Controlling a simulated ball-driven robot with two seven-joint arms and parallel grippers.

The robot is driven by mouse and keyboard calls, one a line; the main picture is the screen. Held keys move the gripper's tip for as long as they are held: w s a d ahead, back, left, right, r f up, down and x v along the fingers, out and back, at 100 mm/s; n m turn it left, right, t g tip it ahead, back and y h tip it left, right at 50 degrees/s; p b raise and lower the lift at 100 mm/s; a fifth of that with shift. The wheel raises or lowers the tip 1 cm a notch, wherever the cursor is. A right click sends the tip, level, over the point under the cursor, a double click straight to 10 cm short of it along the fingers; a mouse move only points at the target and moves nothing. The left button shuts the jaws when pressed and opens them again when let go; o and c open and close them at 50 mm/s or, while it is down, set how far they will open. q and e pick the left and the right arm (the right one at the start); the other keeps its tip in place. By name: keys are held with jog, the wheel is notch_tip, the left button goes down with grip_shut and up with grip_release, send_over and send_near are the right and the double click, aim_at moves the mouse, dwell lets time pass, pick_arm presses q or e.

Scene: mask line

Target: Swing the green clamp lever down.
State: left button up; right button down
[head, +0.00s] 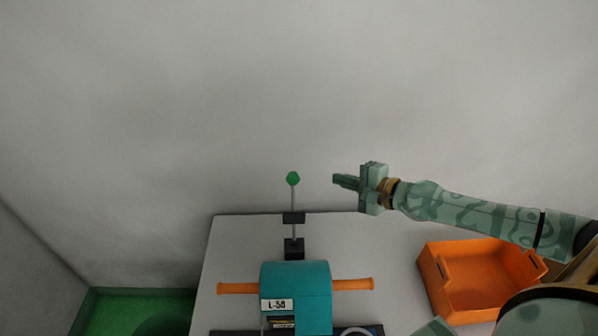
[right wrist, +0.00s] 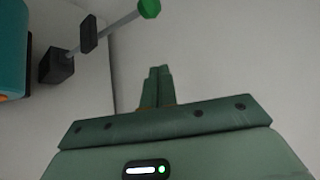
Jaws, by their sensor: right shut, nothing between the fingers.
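The clamp lever is a thin grey rod with a green knob (head: 293,179) on top and a black block partway up. It stands upright from a black base (head: 294,249) behind the teal machine (head: 296,285). My right gripper (head: 341,181) is shut and empty, to the right of the knob at about its height in the picture, with a gap between them. In the right wrist view the shut fingers (right wrist: 158,88) show below and right of the green knob (right wrist: 149,8), apart from it. My left gripper is not in view.
An orange bin (head: 480,275) stands on the right of the white table (head: 235,245). Orange handles (head: 352,284) stick out from both sides of the machine, which bears an L-58 label. A green area (head: 130,310) lies at the lower left. The wall behind is bare.

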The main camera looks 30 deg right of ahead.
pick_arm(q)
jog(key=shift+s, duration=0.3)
pick_arm(e)
jog(key=shift+w, duration=0.15)
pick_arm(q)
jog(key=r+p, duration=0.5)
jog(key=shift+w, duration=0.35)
pick_arm(e)
jog(key=w+a+f, duration=0.1)
jog(key=w+a, duration=0.5)
jog(key=shift+w+a+f, duration=0.15)
jog(key=shift+a+f, duration=0.05)
jog(key=shift+a, duration=0.15)
